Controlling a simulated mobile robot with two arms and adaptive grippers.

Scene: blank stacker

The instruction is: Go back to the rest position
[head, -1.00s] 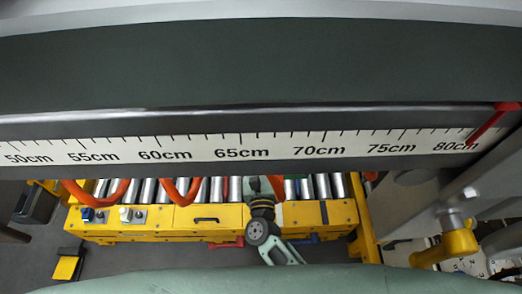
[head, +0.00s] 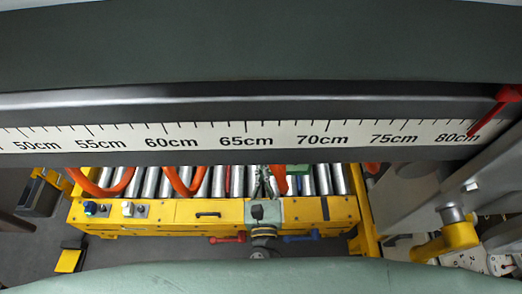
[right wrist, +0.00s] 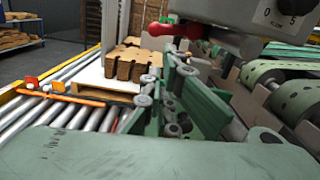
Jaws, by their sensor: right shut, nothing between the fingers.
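My right gripper (right wrist: 168,85) shows in the right wrist view as green linkage fingers with grey pivots. Its fingers are together with nothing between them. In the head view my right gripper (head: 264,180) is small, over the front edge of the roller conveyor, and partly hidden below the ruler beam. My left gripper is in neither view.
A yellow-framed roller conveyor (head: 170,213) lies below, with orange curved bars (head: 184,184) over its rollers. A dark beam with a centimetre ruler (head: 245,134) crosses in front. The right wrist view shows stacked brown blanks (right wrist: 130,62) and green perforated rollers (right wrist: 255,85).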

